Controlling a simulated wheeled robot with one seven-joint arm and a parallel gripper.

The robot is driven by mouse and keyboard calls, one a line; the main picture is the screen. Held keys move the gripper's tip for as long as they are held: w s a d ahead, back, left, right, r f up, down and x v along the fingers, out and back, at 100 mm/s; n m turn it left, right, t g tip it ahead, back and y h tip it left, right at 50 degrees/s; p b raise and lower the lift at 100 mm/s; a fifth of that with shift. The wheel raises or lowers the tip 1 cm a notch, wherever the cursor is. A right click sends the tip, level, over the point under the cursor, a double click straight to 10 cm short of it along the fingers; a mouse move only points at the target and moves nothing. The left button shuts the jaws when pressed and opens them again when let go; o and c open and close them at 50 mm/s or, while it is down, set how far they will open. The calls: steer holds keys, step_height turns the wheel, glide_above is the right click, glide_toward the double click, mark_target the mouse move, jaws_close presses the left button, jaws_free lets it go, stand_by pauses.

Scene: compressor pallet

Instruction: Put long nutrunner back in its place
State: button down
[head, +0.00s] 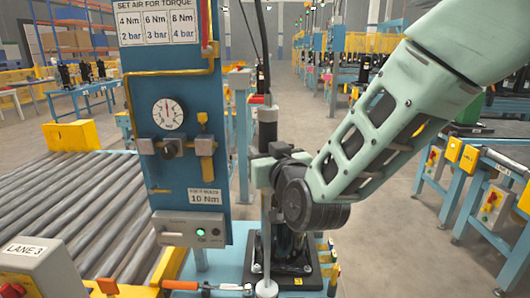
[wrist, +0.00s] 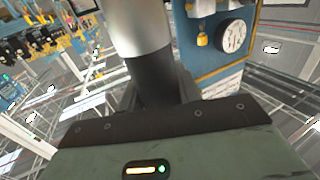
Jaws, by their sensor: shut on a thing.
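The long nutrunner (head: 267,130) is upright in the head view, with a dark and grey upper body and a black line running up from it. My gripper (head: 263,172) is shut around its body, just right of the blue panel. A thin shaft runs down below the gripper to a pale round end (head: 267,288) near the bench. In the wrist view the silver and black body of the nutrunner (wrist: 142,45) rises from between my gripper's jaws (wrist: 160,98). I cannot tell which spot is its place. My wrist hides part of the tool.
The blue panel (head: 183,85) with a pressure gauge (head: 168,113) stands close on the left. A black fixture (head: 290,262) and an orange-handled tool (head: 185,285) are on the bench below. A roller conveyor (head: 75,205) is at left. Open floor shows at right.

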steer(key=shift+f, duration=0.15)
steer(key=c, duration=0.9)
jaws_free()
steer(key=shift+f, duration=0.25)
steer(key=b+v, duration=1.1)
steer(key=v, duration=0.6)
steer(key=shift+s, duration=0.2)
steer(key=shift+r, duration=0.2)
steer(key=shift+f, duration=0.1)
